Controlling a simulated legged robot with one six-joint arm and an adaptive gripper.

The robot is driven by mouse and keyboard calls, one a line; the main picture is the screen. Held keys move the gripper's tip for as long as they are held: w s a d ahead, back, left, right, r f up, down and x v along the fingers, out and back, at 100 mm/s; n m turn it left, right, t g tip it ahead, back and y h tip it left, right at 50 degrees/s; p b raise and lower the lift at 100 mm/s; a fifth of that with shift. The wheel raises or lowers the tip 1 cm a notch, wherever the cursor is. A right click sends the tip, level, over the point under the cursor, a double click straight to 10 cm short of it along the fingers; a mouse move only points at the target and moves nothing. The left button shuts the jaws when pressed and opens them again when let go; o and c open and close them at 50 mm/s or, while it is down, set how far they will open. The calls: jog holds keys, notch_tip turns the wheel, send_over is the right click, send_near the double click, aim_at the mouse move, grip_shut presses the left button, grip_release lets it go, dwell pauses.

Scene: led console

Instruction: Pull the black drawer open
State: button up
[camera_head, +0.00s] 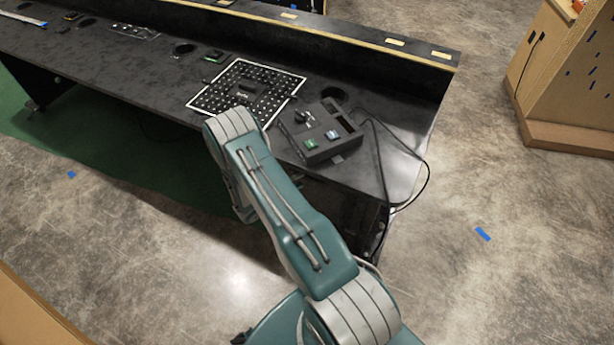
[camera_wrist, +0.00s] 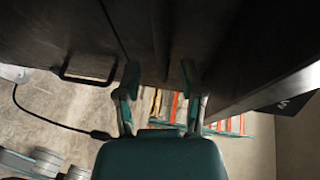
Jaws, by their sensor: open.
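In the wrist view, a black looped handle (camera_wrist: 88,74) sticks out from the edge of a dark panel (camera_wrist: 60,30), which looks like the black drawer's. The drawer cannot be made out in the head view. My gripper (camera_wrist: 160,82) is open, with its two teal fingers apart and nothing clearly held between them. The handle is left of the left finger, outside the jaws and apart from it. Dark surfaces fill the top of the wrist view close beyond the fingertips. In the head view my arm hides the gripper.
The long black table (camera_head: 130,85) carries a black console box (camera_head: 320,130) with green and blue buttons near its right end. A white-bordered perforated board (camera_head: 285,98) lies beside it. A black cable (camera_head: 424,180) loops off the table's right end. Open floor (camera_head: 510,260) lies right.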

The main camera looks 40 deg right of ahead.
aim_at(307, 177)
jog(key=shift+d+f, duration=0.2)
jog(key=shift+d, duration=0.75)
jog(key=shift+d+f, duration=0.2)
jog(key=shift+d, duration=0.75)
grip_shut()
jog(key=shift+a, duration=0.1)
jog(key=s+a, duration=0.4)
jog(key=a, duration=0.7)
jog(key=s+a, duration=0.5)
jog(key=a, duration=0.6)
jog(key=s+a, duration=0.5)
jog(key=a, duration=0.7)
jog(key=shift+s, duration=0.15)
